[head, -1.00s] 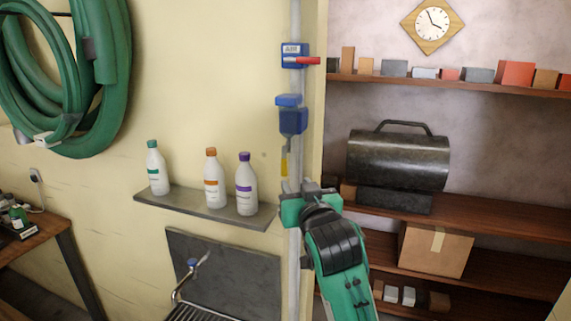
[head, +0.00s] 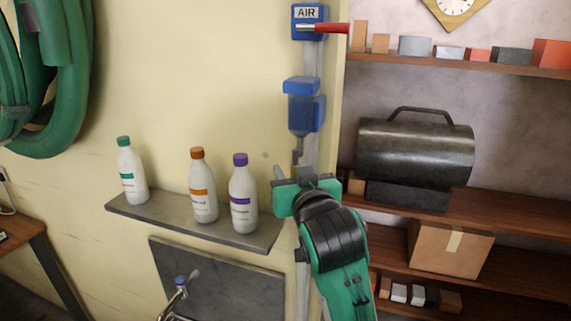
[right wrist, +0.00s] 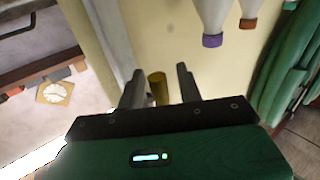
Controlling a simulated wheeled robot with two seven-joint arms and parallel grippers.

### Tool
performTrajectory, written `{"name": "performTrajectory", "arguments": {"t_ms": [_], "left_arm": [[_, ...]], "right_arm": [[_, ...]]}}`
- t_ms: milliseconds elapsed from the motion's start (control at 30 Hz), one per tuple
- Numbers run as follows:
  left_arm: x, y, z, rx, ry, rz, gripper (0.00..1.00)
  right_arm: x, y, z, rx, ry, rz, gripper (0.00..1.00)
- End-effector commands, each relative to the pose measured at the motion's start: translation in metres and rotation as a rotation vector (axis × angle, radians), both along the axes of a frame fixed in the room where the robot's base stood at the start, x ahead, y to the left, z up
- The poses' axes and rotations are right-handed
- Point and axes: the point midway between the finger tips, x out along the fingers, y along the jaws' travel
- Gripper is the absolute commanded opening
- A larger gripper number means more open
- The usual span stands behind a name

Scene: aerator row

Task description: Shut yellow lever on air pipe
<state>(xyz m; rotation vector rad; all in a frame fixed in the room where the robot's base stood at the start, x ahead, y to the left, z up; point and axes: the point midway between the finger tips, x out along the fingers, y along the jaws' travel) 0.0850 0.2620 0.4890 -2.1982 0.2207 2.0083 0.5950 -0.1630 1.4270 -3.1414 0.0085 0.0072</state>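The grey air pipe (head: 312,62) runs down the wall's right edge, with a blue AIR box (head: 309,13) and a blue unit (head: 306,112) on it. Below the blue unit, a narrow strip of the yellow lever (head: 296,158) shows; my gripper hides the rest in the head view. My right gripper (head: 290,172) is at the pipe just below that strip. In the right wrist view, its two fingers are apart (right wrist: 160,72) and a round yellow end of the lever (right wrist: 157,88) shows between them. Contact cannot be told. My left gripper is out of view.
A red lever (head: 330,27) sticks out right from the AIR box. A shelf (head: 150,213) with three bottles is close to the left of my gripper. A sink tap (head: 181,283) is below. Wooden shelves (head: 500,218) with a dark heater (head: 415,150) stand right.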

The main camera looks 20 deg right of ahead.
Motion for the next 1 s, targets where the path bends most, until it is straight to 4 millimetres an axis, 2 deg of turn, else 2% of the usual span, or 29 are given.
{"name": "performTrajectory", "arguments": {"t_ms": [400, 600, 867, 1000], "left_arm": [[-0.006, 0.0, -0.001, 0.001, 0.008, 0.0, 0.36], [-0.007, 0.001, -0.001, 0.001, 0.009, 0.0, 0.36], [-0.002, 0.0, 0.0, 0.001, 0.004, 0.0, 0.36], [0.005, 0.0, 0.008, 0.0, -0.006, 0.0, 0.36]], "right_arm": [[-0.003, 0.0, 0.0, 0.0, 0.0, -0.001, 0.36], [-0.003, 0.0, 0.0, 0.0, 0.0, -0.001, 0.0], [-0.001, 0.0, 0.001, -0.004, 0.003, -0.001, 0.0], [0.009, 0.0, 0.002, -0.026, 0.019, -0.001, 0.0]]}}
